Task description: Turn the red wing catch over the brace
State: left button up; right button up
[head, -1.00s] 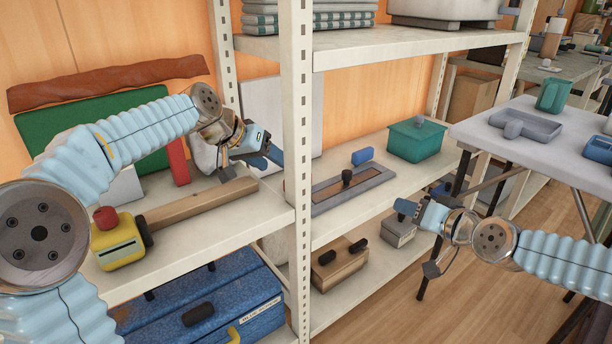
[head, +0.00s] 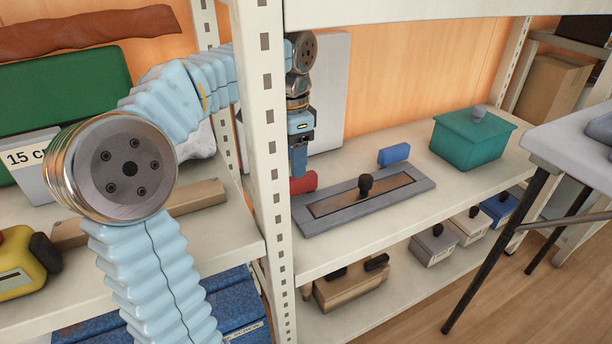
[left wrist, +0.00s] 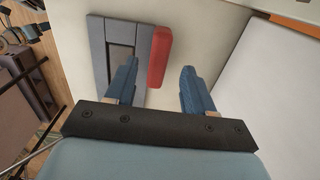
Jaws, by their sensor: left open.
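The red wing catch (head: 304,182) lies on the middle shelf at the left end of a grey frame (head: 420,186). The frame has a brown inset panel (head: 345,199) and a black knob (head: 366,184). I cannot single out the brace by its look. My left gripper (head: 298,168) points down at the red catch, its fingers open. In the left wrist view the gripper (left wrist: 158,80) has the red catch (left wrist: 160,52) between its fingertips in the picture, nearer the left finger; contact cannot be told. My right gripper is out of view.
A blue catch (head: 394,154) lies behind the frame, towards its right end. A teal box (head: 472,138) stands further right. The white shelf post (head: 262,150) rises just left of my gripper. A pale panel (head: 330,85) stands behind. The shelf front is clear.

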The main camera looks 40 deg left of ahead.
aim_at(293, 181)
pick_arm(q)
notch_tip(293, 181, down, 6)
jog(key=shift+f+b, duration=0.15)
jog(key=shift+b, duration=0.8)
grip_shut()
